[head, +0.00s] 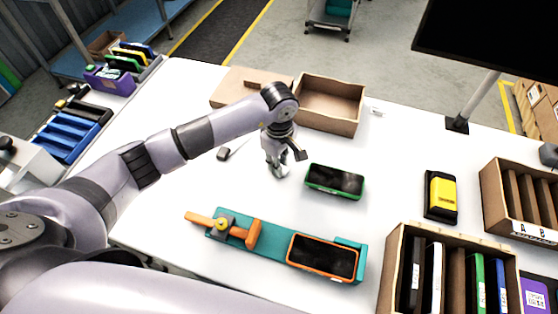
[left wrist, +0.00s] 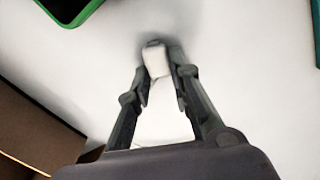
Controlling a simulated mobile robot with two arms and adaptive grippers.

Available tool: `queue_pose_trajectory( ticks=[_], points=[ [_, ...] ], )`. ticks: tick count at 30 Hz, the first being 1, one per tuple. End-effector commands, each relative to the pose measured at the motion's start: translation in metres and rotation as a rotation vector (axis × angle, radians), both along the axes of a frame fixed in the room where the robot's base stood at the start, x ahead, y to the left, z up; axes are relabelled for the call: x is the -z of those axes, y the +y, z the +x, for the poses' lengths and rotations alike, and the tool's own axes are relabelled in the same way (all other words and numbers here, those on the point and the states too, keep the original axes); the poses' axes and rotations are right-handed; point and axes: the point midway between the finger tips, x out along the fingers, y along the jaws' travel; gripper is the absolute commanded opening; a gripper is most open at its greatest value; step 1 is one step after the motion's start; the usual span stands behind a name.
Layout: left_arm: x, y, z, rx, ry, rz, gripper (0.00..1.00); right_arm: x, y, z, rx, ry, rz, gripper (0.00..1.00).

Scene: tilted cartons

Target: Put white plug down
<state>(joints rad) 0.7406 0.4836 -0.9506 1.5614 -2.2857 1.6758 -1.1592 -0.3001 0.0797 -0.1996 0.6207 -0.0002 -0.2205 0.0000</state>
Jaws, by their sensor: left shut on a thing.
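My left gripper (head: 278,172) points down over the white table, just left of the green-rimmed dark device. In the left wrist view the fingers (left wrist: 158,72) are shut on a white plug (left wrist: 155,60), a small rounded block held between the tips. A dark shadow lies close around it on the table, so it is at or very near the surface; I cannot tell if it touches. In the head view the plug is too small and covered to make out clearly. My right gripper is not in view.
The green-rimmed device (head: 335,181) lies beside the gripper. An open carton (head: 349,125) stands behind. A teal fixture (head: 270,244) with an orange clamp and orange-rimmed device (head: 322,257) lies in front. A yellow-and-black tool (head: 441,196) is right. Table between is clear.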

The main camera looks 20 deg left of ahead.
Motion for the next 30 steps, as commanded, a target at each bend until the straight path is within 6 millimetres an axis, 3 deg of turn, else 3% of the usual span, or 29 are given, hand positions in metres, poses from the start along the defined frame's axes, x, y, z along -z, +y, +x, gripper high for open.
queue_pose_trajectory(
  ticks=[4, 5, 14, 26, 30],
  points=[
    [0.004, 0.000, 0.000, 0.000, 0.000, 0.000, 0.00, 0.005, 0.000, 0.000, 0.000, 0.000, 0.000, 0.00],
    [0.004, 0.000, 0.000, 0.000, 0.000, 0.000, 0.20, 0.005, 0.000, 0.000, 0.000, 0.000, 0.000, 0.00],
    [0.003, 0.000, 0.000, 0.000, 0.000, 0.000, 0.39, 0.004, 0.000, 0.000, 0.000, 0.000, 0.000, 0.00],
    [-0.004, 0.000, 0.001, -0.001, -0.001, 0.000, 0.39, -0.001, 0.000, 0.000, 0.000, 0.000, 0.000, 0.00],
    [-0.024, 0.001, 0.002, 0.001, -0.007, 0.000, 0.39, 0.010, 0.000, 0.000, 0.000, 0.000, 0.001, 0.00]
  ],
)
